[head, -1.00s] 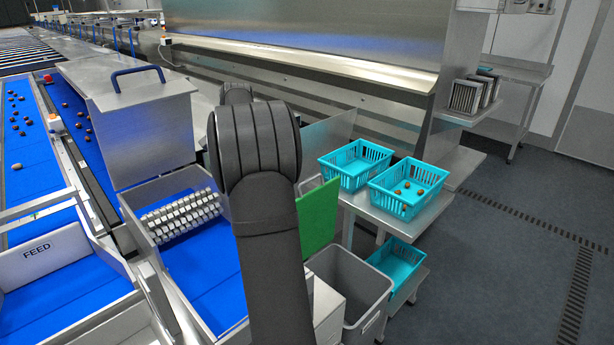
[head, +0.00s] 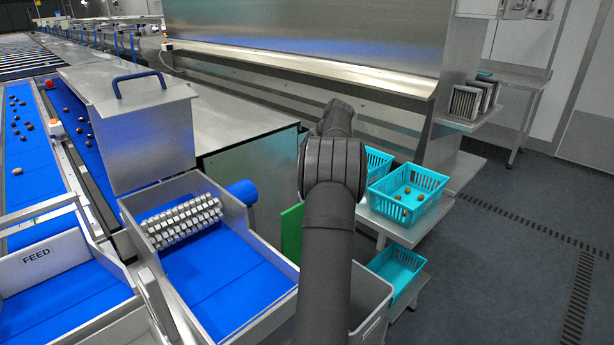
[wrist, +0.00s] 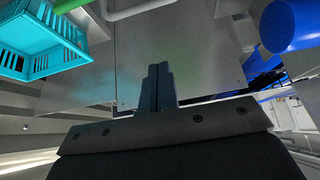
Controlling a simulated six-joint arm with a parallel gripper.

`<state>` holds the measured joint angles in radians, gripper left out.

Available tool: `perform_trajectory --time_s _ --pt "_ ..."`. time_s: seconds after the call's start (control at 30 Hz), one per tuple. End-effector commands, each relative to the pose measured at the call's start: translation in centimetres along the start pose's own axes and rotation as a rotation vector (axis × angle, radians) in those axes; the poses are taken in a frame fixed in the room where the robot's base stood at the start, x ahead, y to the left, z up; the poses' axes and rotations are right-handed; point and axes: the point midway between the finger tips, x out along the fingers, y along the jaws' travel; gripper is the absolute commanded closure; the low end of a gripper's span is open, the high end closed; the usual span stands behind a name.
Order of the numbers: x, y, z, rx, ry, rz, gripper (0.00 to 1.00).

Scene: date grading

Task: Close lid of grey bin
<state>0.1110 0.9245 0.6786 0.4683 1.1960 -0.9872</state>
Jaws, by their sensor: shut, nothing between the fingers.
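The grey bin (head: 372,303) stands on the floor at the lower middle of the head view, partly hidden behind my arm. A flat green panel (head: 291,232), apparently its lid, stands upright at the bin's left side, mostly hidden by my arm and the sorting machine's tray. My gripper (wrist: 156,72) shows in the wrist view with its fingers together and nothing between them.
Teal baskets (head: 408,190) stand on a metal bench right of my arm, one holding dates. Another teal basket (head: 395,268) sits lower down. The machine with a blue-bottomed tray (head: 225,290) is at left. Open floor (head: 500,270) lies at right.

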Motion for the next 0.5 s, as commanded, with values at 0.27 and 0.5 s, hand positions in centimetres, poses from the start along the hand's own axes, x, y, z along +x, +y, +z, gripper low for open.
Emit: perform_trajectory --time_s 0.27,0.5 --pt "4.2 0.0 0.1 -0.002 -0.002 -0.003 1.00" --pt "9.6 -0.1 0.1 -0.001 -0.002 -0.003 1.00"
